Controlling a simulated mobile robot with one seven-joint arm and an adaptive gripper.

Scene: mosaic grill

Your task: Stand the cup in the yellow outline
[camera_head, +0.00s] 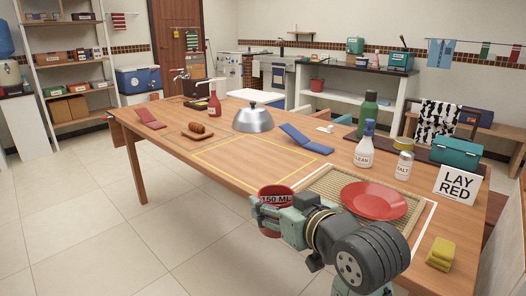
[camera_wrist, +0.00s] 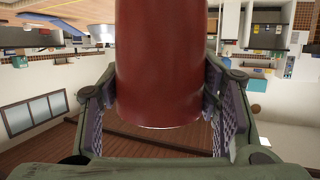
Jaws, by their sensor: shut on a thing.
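My gripper (camera_head: 270,207) is shut on a dark red cup (camera_head: 276,191) marked "150 ML", near the front edge of the table. The cup is about upright, its open top facing up in the head view. In the wrist view the cup (camera_wrist: 160,65) fills the middle, with one finger of my gripper (camera_wrist: 160,105) on each side. The yellow outline (camera_head: 238,165) lies on the tabletop, left of and beyond the cup. Its inside looks empty. The cup is outside it. The cup's height above the table is hard to tell.
A silver dome (camera_head: 253,121) stands behind the outline, and a blue folded thing (camera_head: 305,138) lies near its right corner. A red plate (camera_head: 374,201) on a woven mat (camera_head: 322,181), a spray bottle (camera_head: 365,150) and a salt shaker (camera_head: 403,166) stand to the right.

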